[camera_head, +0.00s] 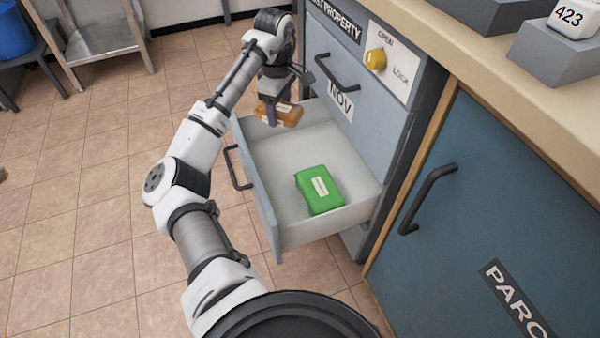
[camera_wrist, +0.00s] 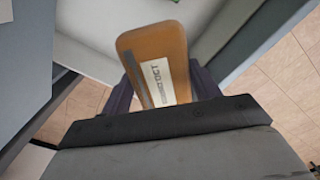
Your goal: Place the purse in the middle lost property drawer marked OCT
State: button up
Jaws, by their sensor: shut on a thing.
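The purse (camera_head: 287,115) is orange-brown and hangs in my gripper (camera_head: 272,111) over the far end of an open drawer (camera_head: 316,233). In the wrist view the purse (camera_wrist: 157,58) sits between the two dark fingers of my gripper (camera_wrist: 160,92), and its white label reads OCT. My gripper is shut on it. The open drawer is grey with a pale inside and holds a green item (camera_head: 319,190) with a white label. The drawer's own front label is not visible. The drawer above is closed and marked NOV (camera_head: 341,100).
The cabinet has a yellow knob (camera_head: 376,60) beside OPEN and LOCK marks. A blue parcel door (camera_head: 500,220) with a dark handle stands at the right, under a counter (camera_head: 520,100). A metal table (camera_head: 95,40) stands at the far left.

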aim_at(284, 166)
notch_tip(284, 166, down, 19)
jog(key=b, duration=0.6)
jog(key=shift+f+b, duration=0.2)
jog(key=shift+b, duration=0.2)
jog(key=o, duration=1)
notch_tip(284, 166, up, 12)
jog(key=p, duration=0.5)
